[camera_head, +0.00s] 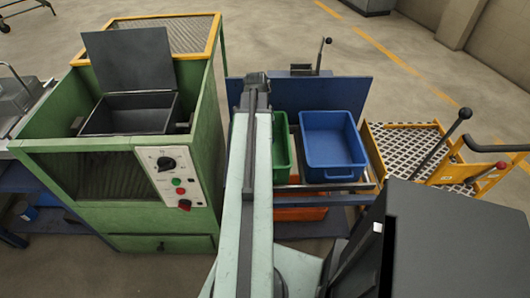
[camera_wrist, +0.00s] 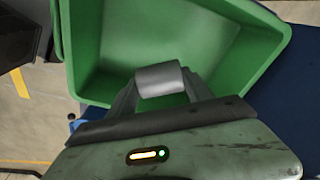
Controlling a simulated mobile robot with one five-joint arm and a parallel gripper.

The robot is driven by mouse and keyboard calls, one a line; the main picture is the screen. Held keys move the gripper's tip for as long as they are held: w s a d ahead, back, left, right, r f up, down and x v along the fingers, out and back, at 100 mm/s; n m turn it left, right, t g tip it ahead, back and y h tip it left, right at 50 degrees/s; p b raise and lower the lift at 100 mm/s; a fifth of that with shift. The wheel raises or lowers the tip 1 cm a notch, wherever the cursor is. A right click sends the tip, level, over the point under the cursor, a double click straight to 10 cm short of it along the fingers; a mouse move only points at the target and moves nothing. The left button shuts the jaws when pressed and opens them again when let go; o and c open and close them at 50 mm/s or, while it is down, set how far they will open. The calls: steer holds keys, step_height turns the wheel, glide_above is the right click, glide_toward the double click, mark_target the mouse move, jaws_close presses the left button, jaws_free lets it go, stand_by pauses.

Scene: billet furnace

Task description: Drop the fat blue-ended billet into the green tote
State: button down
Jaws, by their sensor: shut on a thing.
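My gripper (camera_wrist: 162,92) is shut on a grey cylindrical billet (camera_wrist: 158,78) in the wrist view. The billet lies crosswise between the two fingers, and I cannot see a blue end on it. It shows over the inside of the green tote (camera_wrist: 91,45), near the tote's lower side in the picture. The visible part of the tote's inside looks empty. In the head view the green tote (camera_head: 283,150) stands left of a blue tote, partly hidden by my arm. The gripper and billet cannot be made out in the head view.
The blue tote (camera_head: 333,143) stands close to the green one on a rack, with a blue panel (camera_head: 350,95) behind. An orange bin (camera_head: 300,213) sits below. The green furnace (camera_head: 100,170), its lid (camera_head: 130,58) raised, is at left. A yellow-framed cart (camera_head: 405,150) is at right.

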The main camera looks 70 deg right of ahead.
steer(key=shift+c, duration=1.8)
jaws_free()
steer(key=r+p, duration=0.8)
steer(key=shift+w+a, duration=0.25)
steer(key=shift+a, duration=0.15)
steer(key=shift+f, duration=0.1)
steer(key=shift+s, duration=0.1)
